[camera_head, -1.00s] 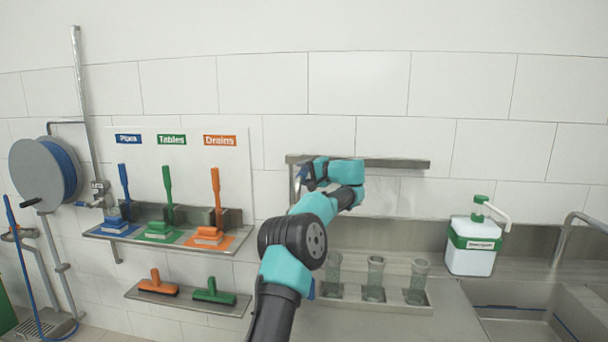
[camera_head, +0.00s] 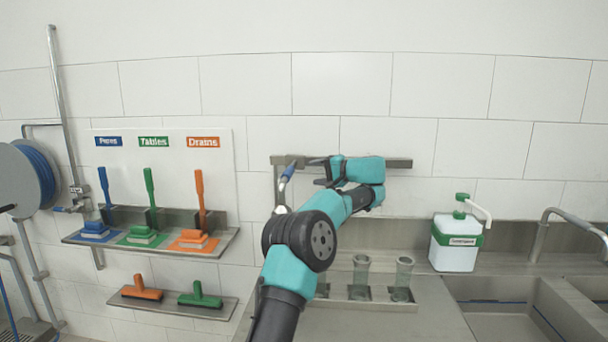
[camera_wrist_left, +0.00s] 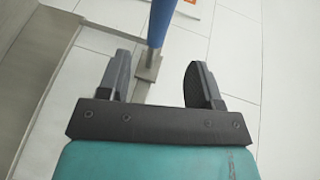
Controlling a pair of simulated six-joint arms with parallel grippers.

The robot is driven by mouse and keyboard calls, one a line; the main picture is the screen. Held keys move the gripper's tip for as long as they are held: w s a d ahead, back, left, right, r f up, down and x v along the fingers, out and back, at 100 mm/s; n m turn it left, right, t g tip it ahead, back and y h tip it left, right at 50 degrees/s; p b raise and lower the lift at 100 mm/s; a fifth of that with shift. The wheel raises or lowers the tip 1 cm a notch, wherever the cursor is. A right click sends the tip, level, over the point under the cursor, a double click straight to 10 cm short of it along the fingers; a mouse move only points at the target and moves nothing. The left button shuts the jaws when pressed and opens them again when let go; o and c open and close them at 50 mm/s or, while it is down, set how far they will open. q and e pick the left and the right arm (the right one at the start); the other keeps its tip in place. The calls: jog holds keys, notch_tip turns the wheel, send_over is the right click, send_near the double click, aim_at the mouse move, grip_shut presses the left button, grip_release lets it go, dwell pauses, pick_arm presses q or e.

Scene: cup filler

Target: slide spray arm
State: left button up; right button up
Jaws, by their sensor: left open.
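The spray arm's blue handle (camera_head: 289,172) sticks out near the left end of the metal wall rail (camera_head: 398,163), above a thin upright metal part (camera_head: 279,190). My left gripper (camera_head: 318,173) is open and empty, just right of the handle in the head view. In the left wrist view, the blue handle (camera_wrist_left: 161,22) comes down from the top, ahead of and between the open fingers (camera_wrist_left: 156,82). It ends at a small metal block (camera_wrist_left: 148,66). No finger visibly touches it. My right gripper does not show.
Several clear cups (camera_head: 403,280) stand in a row on a metal tray (camera_head: 420,307) below the rail. A white and green soap dispenser (camera_head: 456,243) stands right, beside a sink (camera_head: 495,302). The wall around the rail is clear.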

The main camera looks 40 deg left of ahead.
pick_arm(q)
jog(key=v, duration=0.6)
dwell(0.3)
